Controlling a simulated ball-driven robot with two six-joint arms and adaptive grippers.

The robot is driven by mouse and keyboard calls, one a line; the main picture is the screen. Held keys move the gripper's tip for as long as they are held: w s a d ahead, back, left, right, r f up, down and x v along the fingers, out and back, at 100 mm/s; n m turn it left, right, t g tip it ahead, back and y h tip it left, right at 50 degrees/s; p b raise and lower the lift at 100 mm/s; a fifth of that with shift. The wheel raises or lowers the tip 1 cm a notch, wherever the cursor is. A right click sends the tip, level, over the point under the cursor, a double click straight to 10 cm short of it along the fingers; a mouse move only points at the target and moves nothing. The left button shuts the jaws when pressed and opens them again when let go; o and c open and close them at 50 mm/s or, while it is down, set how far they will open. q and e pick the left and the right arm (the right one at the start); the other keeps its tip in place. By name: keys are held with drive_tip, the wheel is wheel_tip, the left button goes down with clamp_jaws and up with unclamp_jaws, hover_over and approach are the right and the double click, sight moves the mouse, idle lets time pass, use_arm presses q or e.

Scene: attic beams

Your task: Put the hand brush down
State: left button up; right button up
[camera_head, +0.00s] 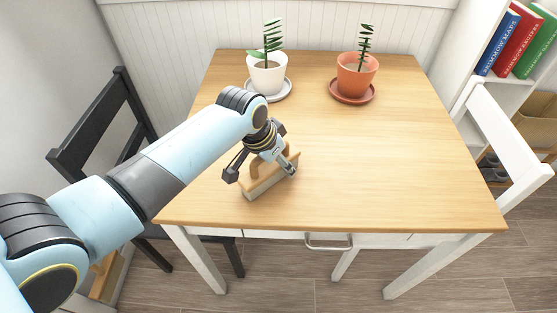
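The hand brush (268,181) has a wooden back with a raised wooden handle and a pale underside. It appears to rest on the wooden table (370,165), near the front left, lying at a slant. My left gripper (262,172) is right above it with its two dark fingers spread wide. One finger is left of the brush and the other is over its right part, and the handle is between them. The gripper hides part of the brush's top. Any contact between fingers and brush is hard to tell. My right gripper is not in view.
A white pot with a plant (266,76) and a terracotta pot with a plant (356,74) stand on saucers at the back. A black chair (105,130) is at left, a white chair (505,140) at right. The table's middle and right are clear.

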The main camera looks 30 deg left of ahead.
use_arm(q)
drive_tip(key=p+v, duration=0.2)
drive_tip(key=v, duration=1)
drive_tip(key=shift+r, duration=0.1)
